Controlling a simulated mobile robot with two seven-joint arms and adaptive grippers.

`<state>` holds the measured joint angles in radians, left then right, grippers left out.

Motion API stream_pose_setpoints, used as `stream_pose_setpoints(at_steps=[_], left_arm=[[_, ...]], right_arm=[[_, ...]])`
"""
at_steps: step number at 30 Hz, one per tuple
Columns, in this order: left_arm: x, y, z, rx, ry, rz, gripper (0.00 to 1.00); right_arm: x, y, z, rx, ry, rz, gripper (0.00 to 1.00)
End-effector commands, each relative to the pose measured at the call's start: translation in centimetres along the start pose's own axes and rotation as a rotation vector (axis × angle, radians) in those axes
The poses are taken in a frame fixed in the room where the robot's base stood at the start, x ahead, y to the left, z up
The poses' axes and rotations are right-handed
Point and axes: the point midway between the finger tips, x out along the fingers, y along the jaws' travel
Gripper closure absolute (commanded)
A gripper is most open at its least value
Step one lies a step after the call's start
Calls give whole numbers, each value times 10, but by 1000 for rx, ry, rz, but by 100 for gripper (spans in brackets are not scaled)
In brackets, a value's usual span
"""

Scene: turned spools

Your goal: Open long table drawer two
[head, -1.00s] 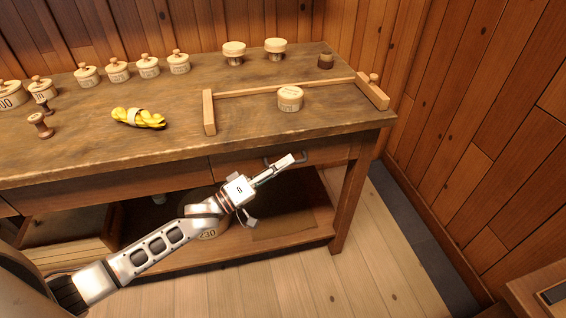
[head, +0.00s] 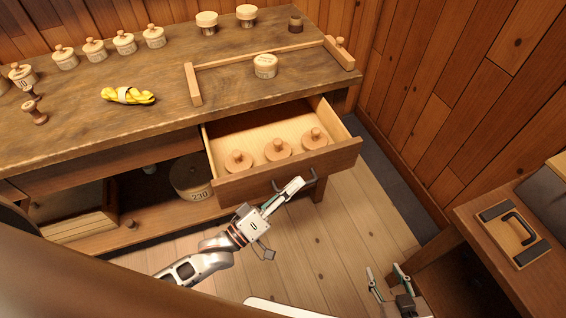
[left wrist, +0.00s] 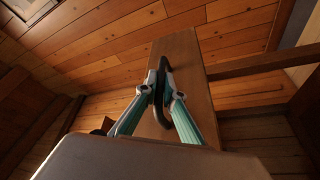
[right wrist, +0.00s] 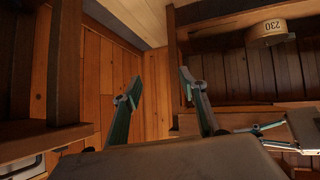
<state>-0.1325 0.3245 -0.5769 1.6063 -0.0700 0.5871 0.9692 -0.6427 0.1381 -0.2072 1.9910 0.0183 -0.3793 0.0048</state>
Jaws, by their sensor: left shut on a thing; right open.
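The long table (head: 100,115) has its right-hand drawer (head: 335,158) pulled out, with several round wooden lidded pots (head: 278,148) inside. My left gripper (head: 297,186) is at the drawer front. In the left wrist view its fingers (left wrist: 163,88) are closed around the dark bar handle (left wrist: 160,85) on the drawer front (left wrist: 185,60). My right gripper (head: 387,275) is low at the bottom right of the head view, apart from the drawer. Its fingers stand apart and empty in the right wrist view (right wrist: 160,92).
A round box marked 230 (head: 192,178) stands on the shelf under the table. Lidded pots, a yellow bundle (head: 128,96) and a wooden rail (head: 255,62) are on the tabletop. A side bench (head: 480,225) with a handled block (head: 514,235) stands at right.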

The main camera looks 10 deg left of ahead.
Motion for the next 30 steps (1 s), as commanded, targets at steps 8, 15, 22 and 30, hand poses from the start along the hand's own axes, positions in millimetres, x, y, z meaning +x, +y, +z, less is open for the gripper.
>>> stream_pose_setpoints(at_steps=[8, 15, 22, 30], left_arm=[[-14, 23, 31, -1, 0, -1, 100], [-18, 28, 41, 0, 0, -1, 100], [-19, 28, 42, 0, -1, -1, 100], [-18, 28, 42, 0, -1, -1, 85]], right_arm=[[-4, -3, -2, 10, -3, -7, 58], [-5, -3, -3, 12, -3, -8, 58], [-4, -3, -1, 11, -6, -8, 58], [-5, -3, -1, 9, -8, -8, 58]])
